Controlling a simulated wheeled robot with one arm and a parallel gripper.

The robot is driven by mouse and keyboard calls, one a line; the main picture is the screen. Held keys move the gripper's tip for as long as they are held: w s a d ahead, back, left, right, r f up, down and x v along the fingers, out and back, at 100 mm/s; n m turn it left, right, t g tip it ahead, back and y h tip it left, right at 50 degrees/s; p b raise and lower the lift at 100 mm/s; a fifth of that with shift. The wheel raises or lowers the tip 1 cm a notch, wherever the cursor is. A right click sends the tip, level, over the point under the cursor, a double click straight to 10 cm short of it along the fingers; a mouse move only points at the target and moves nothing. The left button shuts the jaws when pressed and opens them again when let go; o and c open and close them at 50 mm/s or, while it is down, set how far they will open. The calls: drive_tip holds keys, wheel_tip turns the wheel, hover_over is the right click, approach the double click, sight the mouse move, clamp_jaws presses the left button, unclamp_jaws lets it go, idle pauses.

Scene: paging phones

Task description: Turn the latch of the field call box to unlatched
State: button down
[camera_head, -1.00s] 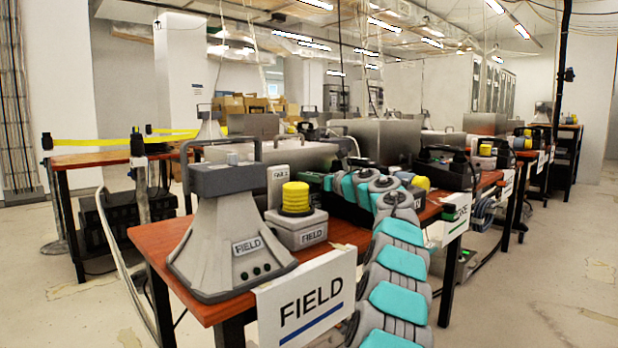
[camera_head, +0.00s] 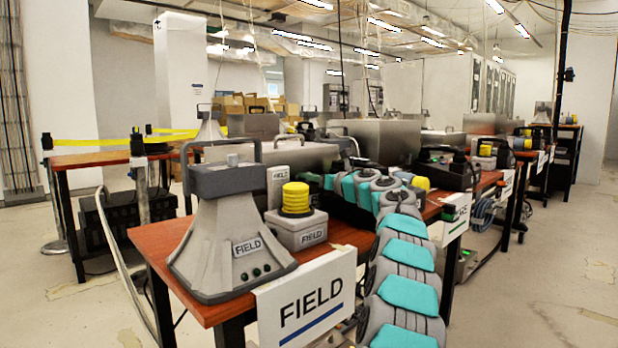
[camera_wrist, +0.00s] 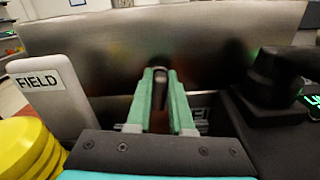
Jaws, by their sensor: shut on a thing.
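My gripper (camera_wrist: 160,88) shows in the wrist view with its two green fingers close together around a narrow dark upright piece (camera_wrist: 160,88), which looks like the latch. This piece stands in front of the broad metal face (camera_wrist: 100,55) of a box, seemingly the field call box. Its lower end and exact turn are hidden by the fingers. In the head view my teal and grey arm reaches left across the table, and the fingertips are too small to make out there. The silver box (camera_head: 300,154) lies behind the white FIELD block (camera_head: 280,181).
A yellow-topped FIELD unit (camera_head: 297,215) and a grey FIELD horn-shaped phone (camera_head: 228,235) stand at the table's front left. In the wrist view, the white FIELD block (camera_wrist: 45,95) and yellow top (camera_wrist: 25,150) are close at left, a black device (camera_wrist: 275,100) at right.

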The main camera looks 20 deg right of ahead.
drive_tip(key=m+p, duration=0.1)
drive_tip(key=m, duration=0.1)
drive_tip(key=m+p, duration=0.1)
drive_tip(key=shift+d+r+m+p, duration=0.1)
drive_tip(key=shift+d+m+p, duration=0.2)
drive_tip(key=shift+m, duration=0.1)
drive_tip(key=m+p, duration=0.4)
drive_tip(key=shift+w+d+m+p, duration=0.1)
drive_tip(key=shift+d+m+p, duration=0.05)
drive_tip(key=shift+m+p, duration=0.2)
drive_tip(key=shift+d+f+m+p, duration=0.1)
drive_tip(key=shift+f+m+p, duration=0.15)
drive_tip(key=shift+m+p, duration=1.3)
drive_tip(key=shift+f+m+p, duration=0.25)
drive_tip(key=shift+m+p, duration=1.15)
drive_tip(key=shift+m, duration=0.1)
drive_tip(key=shift+f, duration=0.1)
drive_tip(key=c, duration=0.8)
unclamp_jaws()
